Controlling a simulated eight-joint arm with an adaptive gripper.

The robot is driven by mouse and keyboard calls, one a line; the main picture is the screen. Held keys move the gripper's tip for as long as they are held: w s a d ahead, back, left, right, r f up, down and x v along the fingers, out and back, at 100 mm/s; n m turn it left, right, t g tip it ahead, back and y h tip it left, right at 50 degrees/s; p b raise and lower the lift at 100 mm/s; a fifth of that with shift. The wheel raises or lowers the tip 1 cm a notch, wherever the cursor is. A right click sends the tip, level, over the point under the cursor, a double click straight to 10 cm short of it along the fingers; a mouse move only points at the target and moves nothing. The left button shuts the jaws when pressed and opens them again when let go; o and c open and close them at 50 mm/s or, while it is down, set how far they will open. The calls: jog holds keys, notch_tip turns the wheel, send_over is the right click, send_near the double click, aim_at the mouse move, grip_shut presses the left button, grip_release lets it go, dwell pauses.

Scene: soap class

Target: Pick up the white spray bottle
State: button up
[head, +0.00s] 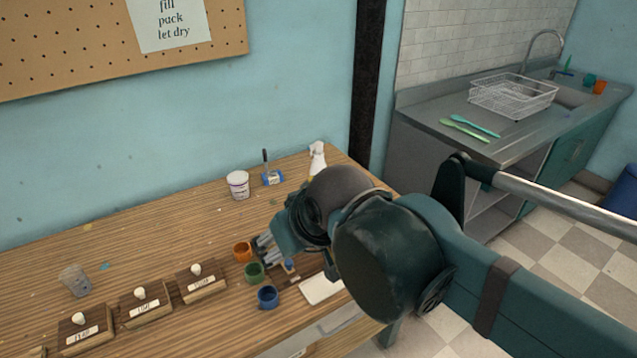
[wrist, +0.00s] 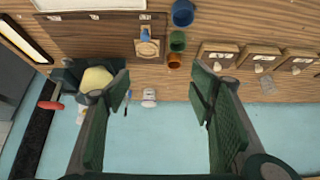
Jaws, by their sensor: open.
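The white spray bottle (head: 317,160) stands upright near the far right corner of the wooden table in the head view. It has a white spray head and a touch of yellow on its body; its lower part is hidden behind my arm. In the wrist view a pale yellow shape shows behind the left finger, and I cannot tell whether it is the bottle. My gripper (wrist: 161,92) is open and empty in the wrist view, its two fingers wide apart. In the head view my arm hides much of the gripper, which is over the table, nearer than the bottle.
A white tub (head: 238,185) and a blue-based item with a dark handle (head: 272,176) stand left of the bottle. Orange (head: 243,251), green (head: 254,272) and blue (head: 268,297) cups stand nearer. Labelled wooden blocks (head: 202,282) line the front left. The table's back left is mostly clear.

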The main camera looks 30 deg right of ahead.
jog(key=w+d+r+n+g+h+p, duration=0.1)
jog(key=w+d+r+n+p, duration=0.3)
jog(key=w, duration=0.3)
jog(key=w+d+r+n+g+h+p, duration=0.1)
jog(key=w+d+r+n+p, duration=0.1)
jog(key=w+d+n+p, duration=0.25)
jog(key=n+g+h+p, duration=0.25)
jog(key=n+p, duration=0.75)
jog(key=n, duration=0.6)
send_over(315, 167)
jog(key=shift+g+y, duration=0.25)
jog(key=shift+y, duration=0.1)
jog(key=f, duration=0.6)
jog(key=shift+s+a, duration=0.15)
jog(key=shift+a, duration=0.25)
notch_tip(315, 167, down, 6)
jog(key=shift+r, duration=0.25)
jog(key=shift+s+a+f, duration=0.1)
jog(key=shift+f, duration=0.25)
jog(key=shift+f, duration=0.15)
